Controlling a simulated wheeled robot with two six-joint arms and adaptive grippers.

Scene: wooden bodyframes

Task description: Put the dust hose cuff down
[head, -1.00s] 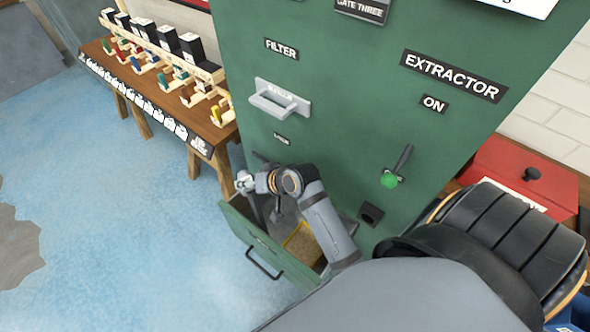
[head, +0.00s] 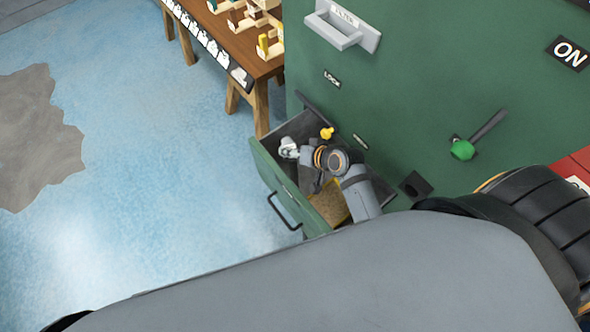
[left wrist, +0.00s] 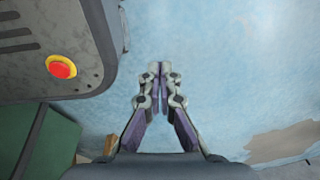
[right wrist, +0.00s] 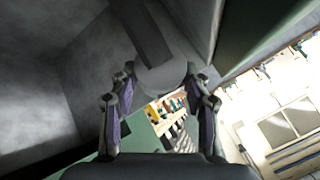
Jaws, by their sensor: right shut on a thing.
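My right gripper (right wrist: 158,82) is shut on a grey piece, taken to be the dust hose cuff (right wrist: 160,75), with a round end and a flat dark length behind it. Grey walls surround it in the right wrist view. In the head view my right gripper (head: 289,148) is over the open green drawer (head: 284,196), near its left front side. Whether the cuff touches the drawer floor cannot be told. My left gripper (left wrist: 159,72) is shut and empty above the blue floor; it is outside the head view.
A yellow-edged tan panel (head: 331,207) lies in the drawer, and a yellow knob (head: 327,133) shows near its back. The green cabinet (head: 410,90) rises behind, with a green-knobbed lever (head: 463,149). A wooden bench (head: 240,50) stands left. The blue floor (head: 150,190) is clear.

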